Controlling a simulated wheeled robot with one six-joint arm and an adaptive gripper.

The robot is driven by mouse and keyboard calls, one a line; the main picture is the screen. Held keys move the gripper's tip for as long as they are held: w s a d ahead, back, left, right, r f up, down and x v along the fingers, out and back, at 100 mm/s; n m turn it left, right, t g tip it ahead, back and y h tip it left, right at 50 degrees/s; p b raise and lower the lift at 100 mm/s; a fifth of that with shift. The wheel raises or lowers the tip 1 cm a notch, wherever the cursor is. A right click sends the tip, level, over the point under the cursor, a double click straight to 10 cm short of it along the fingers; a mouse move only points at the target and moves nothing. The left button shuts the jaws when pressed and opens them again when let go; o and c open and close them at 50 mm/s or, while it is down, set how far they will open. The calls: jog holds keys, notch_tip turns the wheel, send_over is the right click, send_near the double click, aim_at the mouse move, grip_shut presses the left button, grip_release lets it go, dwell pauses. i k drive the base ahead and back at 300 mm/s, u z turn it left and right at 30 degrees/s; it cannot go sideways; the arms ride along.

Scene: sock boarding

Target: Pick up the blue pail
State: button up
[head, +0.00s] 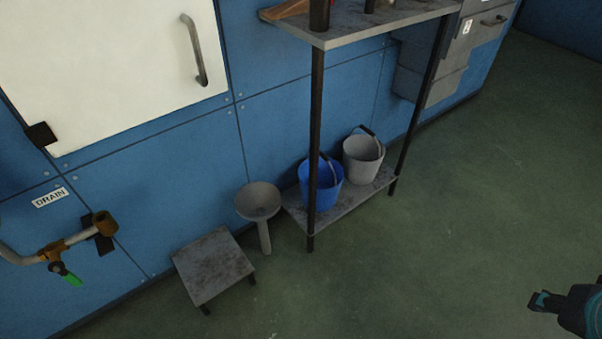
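The blue pail (331,187) stands upright on the low shelf of a rack, with its handle up against the rim. A black rack post (317,150) crosses in front of it and hides part of its side. A grey pail (363,160) stands to its right on the same shelf. My gripper (538,301) shows at the lower right edge, over the floor and well apart from the pail. Its fingers are small and dark, and I cannot tell whether they are open or shut.
The rack's low shelf (340,207) sits near the floor, below an upper shelf (370,22). A grey funnel-like stand (259,202) and a low stool (213,265) are left of the rack. A drain pipe (80,236) juts from the blue wall. The green floor (450,220) is clear at right.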

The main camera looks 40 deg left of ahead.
aim_at(330, 173)
jog(key=u, duration=1.25)
